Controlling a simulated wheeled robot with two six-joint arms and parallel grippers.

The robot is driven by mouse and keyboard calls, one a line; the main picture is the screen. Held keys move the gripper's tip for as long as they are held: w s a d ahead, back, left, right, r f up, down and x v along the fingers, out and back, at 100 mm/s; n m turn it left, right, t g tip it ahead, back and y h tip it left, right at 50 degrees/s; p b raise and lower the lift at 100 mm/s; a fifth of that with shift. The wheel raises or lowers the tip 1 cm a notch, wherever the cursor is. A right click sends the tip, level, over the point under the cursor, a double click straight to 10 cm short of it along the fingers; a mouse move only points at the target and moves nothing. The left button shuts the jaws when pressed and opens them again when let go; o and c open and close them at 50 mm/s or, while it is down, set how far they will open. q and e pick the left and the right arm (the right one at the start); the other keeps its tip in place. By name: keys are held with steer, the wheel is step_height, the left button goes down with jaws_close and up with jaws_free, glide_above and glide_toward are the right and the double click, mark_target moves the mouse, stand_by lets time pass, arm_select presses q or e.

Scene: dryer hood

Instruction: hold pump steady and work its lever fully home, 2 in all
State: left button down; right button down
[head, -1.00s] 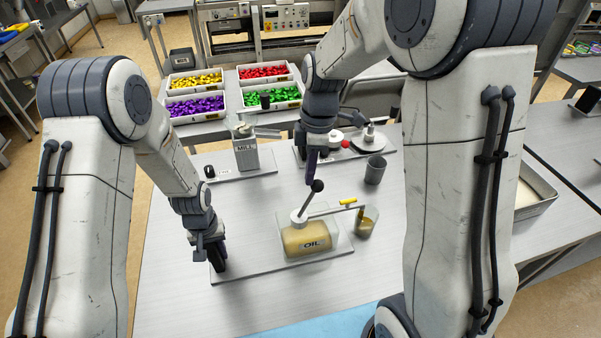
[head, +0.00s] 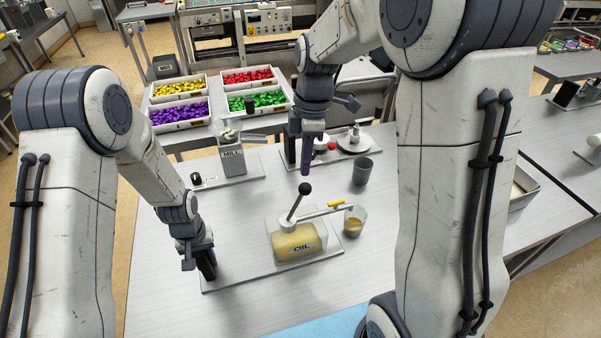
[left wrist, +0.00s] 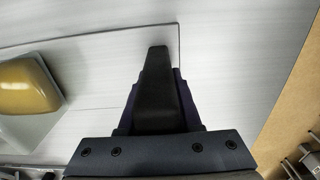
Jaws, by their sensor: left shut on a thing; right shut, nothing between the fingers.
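The oil pump (head: 297,243) is a clear amber-filled body marked OIL on a flat grey base plate (head: 225,282). Its lever (head: 294,208) is a grey rod with a black ball knob (head: 304,188), standing up and leaning slightly right. A spout with a yellow bar (head: 336,203) reaches over a cup (head: 354,222) holding some oil.
Behind stand a mill (head: 231,157) on its own plate, a grey cup (head: 362,172) and a device with a red knob (head: 331,146). Trays of coloured pieces (head: 180,113) are further back.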

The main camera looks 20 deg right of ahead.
arm_select(q)
steer(key=shift+s+a+f, duration=0.1)
steer(key=shift+s+f, duration=0.1)
steer(key=shift+s, duration=0.05)
arm_select(e)
step_height(320, 180, up, 6)
steer(key=d, duration=0.1)
steer(key=shift+w+d, duration=0.15)
steer(key=shift+d, duration=0.15)
arm_select(q)
steer(key=c, duration=0.8)
jaws_free()
steer(key=shift+o, duration=1.4)
steer(key=shift+w, duration=0.15)
